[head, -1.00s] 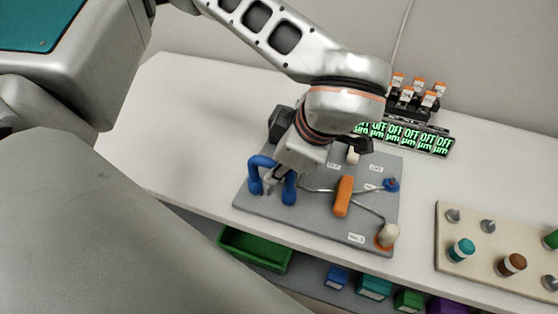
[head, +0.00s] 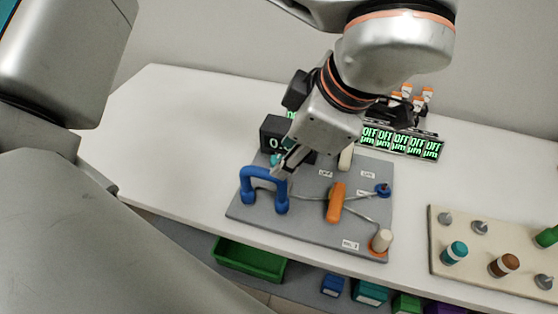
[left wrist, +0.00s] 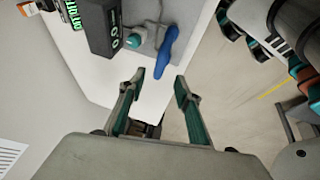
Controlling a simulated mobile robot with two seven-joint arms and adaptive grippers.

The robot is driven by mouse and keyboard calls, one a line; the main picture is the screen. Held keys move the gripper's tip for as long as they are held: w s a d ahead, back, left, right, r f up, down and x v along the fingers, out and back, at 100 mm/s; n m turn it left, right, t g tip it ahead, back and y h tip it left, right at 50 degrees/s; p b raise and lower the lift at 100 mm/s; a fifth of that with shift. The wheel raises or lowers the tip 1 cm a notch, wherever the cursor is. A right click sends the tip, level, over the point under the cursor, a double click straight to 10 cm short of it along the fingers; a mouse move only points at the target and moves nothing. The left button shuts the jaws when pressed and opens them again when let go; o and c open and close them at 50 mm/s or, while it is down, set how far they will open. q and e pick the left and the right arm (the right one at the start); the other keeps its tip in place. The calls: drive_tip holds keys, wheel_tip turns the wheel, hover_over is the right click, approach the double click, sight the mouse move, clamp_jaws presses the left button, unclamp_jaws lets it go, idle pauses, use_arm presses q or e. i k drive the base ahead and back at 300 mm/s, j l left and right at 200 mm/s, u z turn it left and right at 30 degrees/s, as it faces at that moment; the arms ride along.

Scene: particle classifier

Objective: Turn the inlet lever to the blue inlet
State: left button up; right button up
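The inlet lever appears to be the orange handle (head: 335,202) on the grey panel (head: 300,238) in the head view. A blue round fitting (head: 383,190) sits to its right, and a cream one with an orange base (head: 381,240) sits at the front right corner. Thin tubes run from the lever area. My left gripper (head: 284,165) hangs over the panel's back left, beside the top of a blue arched handle (head: 248,184) and left of the lever. The left wrist view shows it open and empty (left wrist: 157,92), with the blue handle (left wrist: 167,50) beyond the fingertips. My right gripper is out of view.
A dark display box (head: 270,134) with a teal button stands at the panel's back left. A row of green "OFF" displays (head: 400,142) is behind. A beige board with coloured knobs (head: 440,262) lies right. The white table (head: 165,130) is clear left of the panel.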

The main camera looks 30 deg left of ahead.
sight(333, 214)
drive_tip(key=k, duration=1)
